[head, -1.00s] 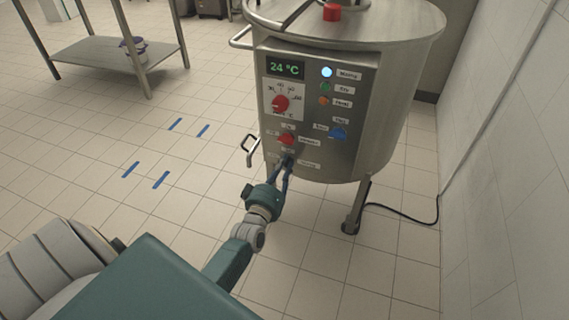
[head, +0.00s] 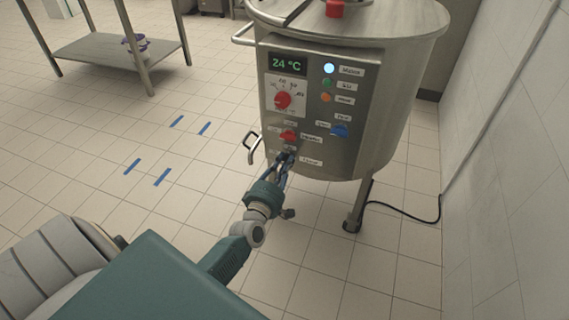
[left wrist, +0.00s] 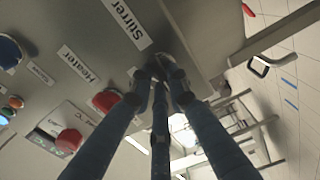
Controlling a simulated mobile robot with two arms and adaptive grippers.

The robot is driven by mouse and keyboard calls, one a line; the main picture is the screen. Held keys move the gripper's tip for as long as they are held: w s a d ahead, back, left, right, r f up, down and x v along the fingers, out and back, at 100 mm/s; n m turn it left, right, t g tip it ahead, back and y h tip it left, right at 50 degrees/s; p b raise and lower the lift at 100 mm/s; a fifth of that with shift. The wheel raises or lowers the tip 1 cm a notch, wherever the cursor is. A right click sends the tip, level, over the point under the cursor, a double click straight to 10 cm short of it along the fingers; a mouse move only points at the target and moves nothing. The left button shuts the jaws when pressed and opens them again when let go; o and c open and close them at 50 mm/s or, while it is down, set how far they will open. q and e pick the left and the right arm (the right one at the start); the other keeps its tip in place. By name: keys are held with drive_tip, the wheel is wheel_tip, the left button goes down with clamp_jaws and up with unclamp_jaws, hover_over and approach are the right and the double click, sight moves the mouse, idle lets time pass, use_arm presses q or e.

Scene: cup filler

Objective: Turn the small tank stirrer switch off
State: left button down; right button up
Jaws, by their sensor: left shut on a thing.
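The small steel tank (head: 385,110) carries a control panel (head: 352,110) on its front. My left gripper (head: 284,160) is at the panel's lower left, its fingers closed on the stirrer switch. In the left wrist view the fingertips (left wrist: 162,75) meet just below the "Stirrer" label (left wrist: 122,24). The fingers hide the switch, so its setting cannot be told. The red heater switch (head: 289,136) sits just above the gripper; it also shows in the left wrist view (left wrist: 106,100). The top indicator light (head: 329,68) glows bluish white. My right gripper is out of view.
A red dial (head: 283,100) and a display reading 24 °C (head: 288,65) are higher on the panel. A blue knob (head: 339,130) is to the right. A metal handle (head: 253,147) juts out at the tank's left. Open tiled floor lies left of the tank.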

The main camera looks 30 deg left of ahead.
use_arm(q)
drive_tip(key=shift+n, duration=0.4)
drive_tip(key=c, duration=1.7)
unclamp_jaws()
drive_tip(key=shift+o, duration=0.2)
drive_tip(key=v, duration=1.2)
drive_tip(key=shift+d, duration=0.1)
